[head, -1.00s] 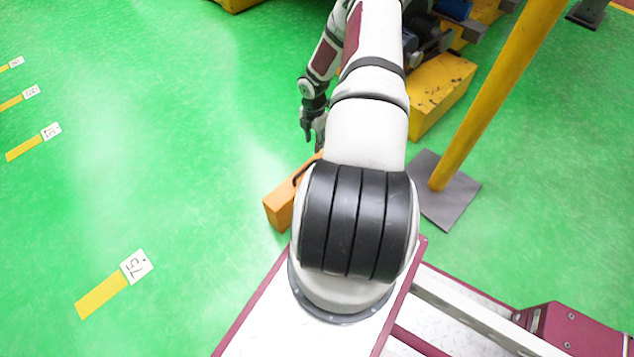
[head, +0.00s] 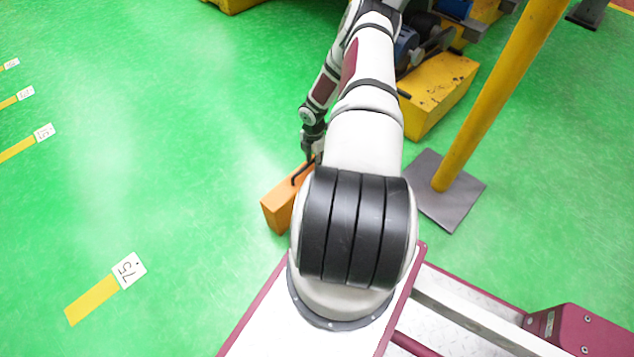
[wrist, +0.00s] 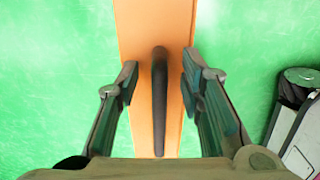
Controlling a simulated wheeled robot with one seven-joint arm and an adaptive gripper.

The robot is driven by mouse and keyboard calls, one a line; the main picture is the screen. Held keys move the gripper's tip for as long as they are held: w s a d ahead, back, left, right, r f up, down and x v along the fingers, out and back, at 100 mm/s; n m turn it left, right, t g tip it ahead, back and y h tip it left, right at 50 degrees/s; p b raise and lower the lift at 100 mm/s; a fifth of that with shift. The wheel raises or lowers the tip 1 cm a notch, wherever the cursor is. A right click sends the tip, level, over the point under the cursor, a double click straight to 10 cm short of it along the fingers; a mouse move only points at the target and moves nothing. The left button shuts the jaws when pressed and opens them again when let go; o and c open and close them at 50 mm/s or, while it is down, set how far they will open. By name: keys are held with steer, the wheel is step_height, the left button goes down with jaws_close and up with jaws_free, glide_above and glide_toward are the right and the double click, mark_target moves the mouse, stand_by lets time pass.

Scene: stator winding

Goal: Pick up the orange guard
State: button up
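The orange guard (head: 279,209) is a long orange block on the green floor, partly hidden behind my arm in the head view. It has a dark bar handle on its top. In the wrist view the guard (wrist: 143,28) runs up the picture, with its black handle (wrist: 159,100) along the middle. My gripper (wrist: 157,80) is open, with one finger on each side of the handle and a gap on both sides. In the head view my gripper (head: 311,156) is low over the guard, by the handle.
A yellow post (head: 497,98) on a dark square base plate (head: 440,205) stands to the right. A yellow block (head: 437,92) with machinery is behind my arm. The floor at left is clear, with yellow strips and number labels (head: 128,270).

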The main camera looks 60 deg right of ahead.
steer(key=shift+r, duration=0.1)
jaws_close()
steer(key=shift+d+r, duration=0.1)
